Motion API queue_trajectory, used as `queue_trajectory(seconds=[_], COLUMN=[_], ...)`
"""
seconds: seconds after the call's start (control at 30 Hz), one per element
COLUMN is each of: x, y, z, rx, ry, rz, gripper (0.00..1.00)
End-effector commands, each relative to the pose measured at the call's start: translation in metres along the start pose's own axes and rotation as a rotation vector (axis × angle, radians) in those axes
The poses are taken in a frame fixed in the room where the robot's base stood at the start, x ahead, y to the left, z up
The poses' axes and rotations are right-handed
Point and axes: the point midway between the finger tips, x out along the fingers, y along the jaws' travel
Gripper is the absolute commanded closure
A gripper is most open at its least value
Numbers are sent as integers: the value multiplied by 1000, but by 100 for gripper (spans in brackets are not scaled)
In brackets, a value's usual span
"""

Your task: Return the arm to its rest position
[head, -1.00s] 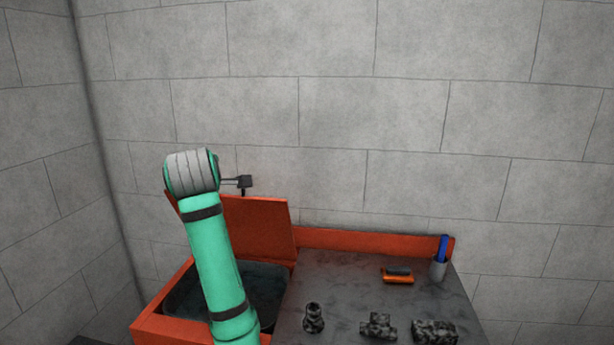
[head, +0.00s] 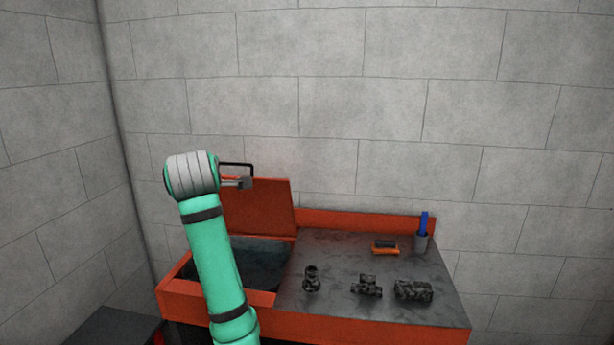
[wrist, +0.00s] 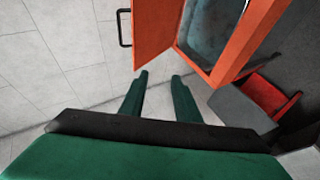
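My arm rises in the middle left of the head view, with its grey rounded joint at the top. My gripper (wrist: 160,75) shows in the wrist view with its two green fingers apart and nothing between them. In the head view the gripper is mostly hidden behind the joint. The orange bench lid (head: 262,212) stands raised, and it also shows in the wrist view (wrist: 153,35) beyond the fingertips. Its black handle (wrist: 122,28) is at the lid's edge, apart from the fingers.
The open bin (head: 262,265) is at the left of the orange bench. Several dark parts lie on the grey top (head: 335,250), with an orange-and-black item (head: 385,247) and a cup (head: 421,243) holding a blue object. A block wall (head: 400,100) stands behind; a dark box (head: 108,328) is lower left.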

Motion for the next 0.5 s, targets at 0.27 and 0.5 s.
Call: queue_trajectory(seconds=[0.27, 0.5], x=[28, 56], y=[-33, -71], z=[16, 33], rx=[56, 124], ry=[6, 15], rz=[3, 11], gripper=[71, 71])
